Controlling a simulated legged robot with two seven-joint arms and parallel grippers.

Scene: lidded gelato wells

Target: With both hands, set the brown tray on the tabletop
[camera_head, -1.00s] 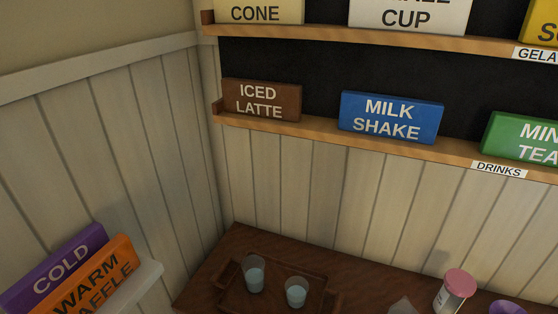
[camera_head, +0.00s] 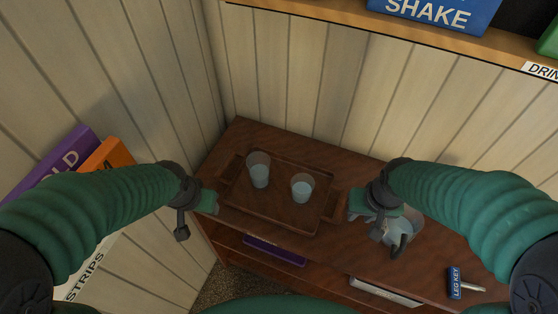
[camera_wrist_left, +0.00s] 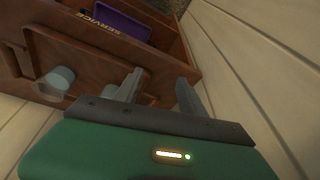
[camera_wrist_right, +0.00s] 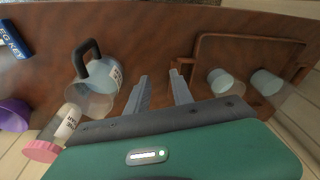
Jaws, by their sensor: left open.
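The brown tray (camera_head: 272,212) lies level on the brown tabletop (camera_head: 330,153) near the corner, a raised handle at each end. Two clear cups of pale blue liquid, the left cup (camera_head: 259,170) and the right cup (camera_head: 302,187), stand upright in it. My left gripper (camera_head: 213,203) is just off the tray's left end; its open fingers (camera_wrist_left: 158,88) show near the tray's handle in the left wrist view. My right gripper (camera_head: 354,208) is by the right handle. In the right wrist view its fingers (camera_wrist_right: 160,84) are apart and empty, beside the tray (camera_wrist_right: 250,38).
A clear jug (camera_head: 412,226) with a black handle stands close to my right gripper. A blue key tag (camera_head: 455,283) lies at the right. A purple sign (camera_head: 274,250) sits on the shelf below the tabletop. Walls close in behind and to the left.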

